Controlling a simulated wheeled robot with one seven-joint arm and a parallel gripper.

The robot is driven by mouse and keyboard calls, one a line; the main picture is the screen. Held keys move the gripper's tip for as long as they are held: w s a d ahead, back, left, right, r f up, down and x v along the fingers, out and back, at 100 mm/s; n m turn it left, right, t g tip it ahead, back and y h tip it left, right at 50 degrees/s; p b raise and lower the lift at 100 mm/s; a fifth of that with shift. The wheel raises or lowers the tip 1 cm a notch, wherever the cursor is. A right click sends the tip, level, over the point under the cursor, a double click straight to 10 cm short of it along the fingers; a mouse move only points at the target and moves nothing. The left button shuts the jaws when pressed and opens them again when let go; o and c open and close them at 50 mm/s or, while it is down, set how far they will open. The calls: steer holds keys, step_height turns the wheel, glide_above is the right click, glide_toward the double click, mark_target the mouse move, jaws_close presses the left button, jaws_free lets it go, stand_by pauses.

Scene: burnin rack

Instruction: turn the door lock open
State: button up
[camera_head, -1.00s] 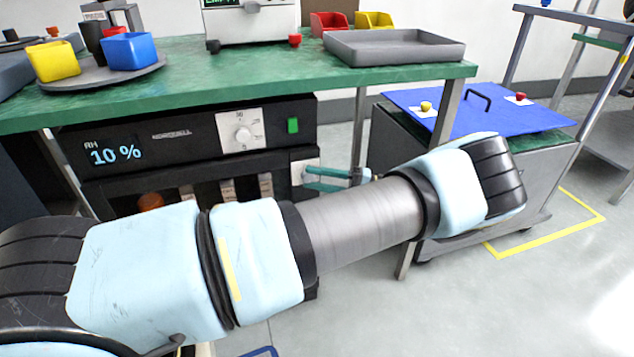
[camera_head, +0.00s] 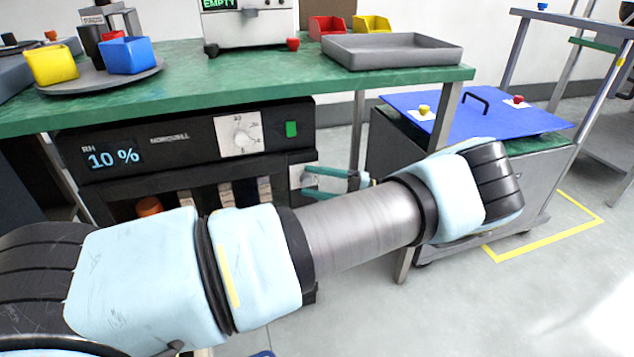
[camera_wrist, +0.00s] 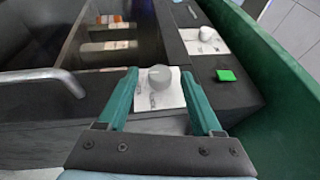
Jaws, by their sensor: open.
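The door lock is a round grey knob (camera_wrist: 160,77) on a white plate on the dark cabinet front. My gripper (camera_wrist: 159,92) is open, its two teal fingers on either side of the knob in the wrist view. I cannot tell whether they touch it. In the head view my gripper (camera_head: 306,181) reaches the white lock plate (camera_head: 297,176) at the right of the cabinet front. The fingers partly cover the plate there, and the knob is not clear.
The cabinet (camera_head: 188,146) has a dial (camera_head: 240,136), a green button (camera_head: 291,129) and a display reading 10 %. In the wrist view a bar handle (camera_wrist: 45,76) is at left and the green button (camera_wrist: 226,75) at right. The green bench (camera_head: 250,80) overhangs the cabinet.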

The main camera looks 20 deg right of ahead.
steer(key=b+v, duration=0.2)
steer(key=v, duration=0.8)
steer(key=shift+s+d, duration=0.25)
steer(key=shift+d, duration=0.05)
steer(key=shift+f, duration=0.1)
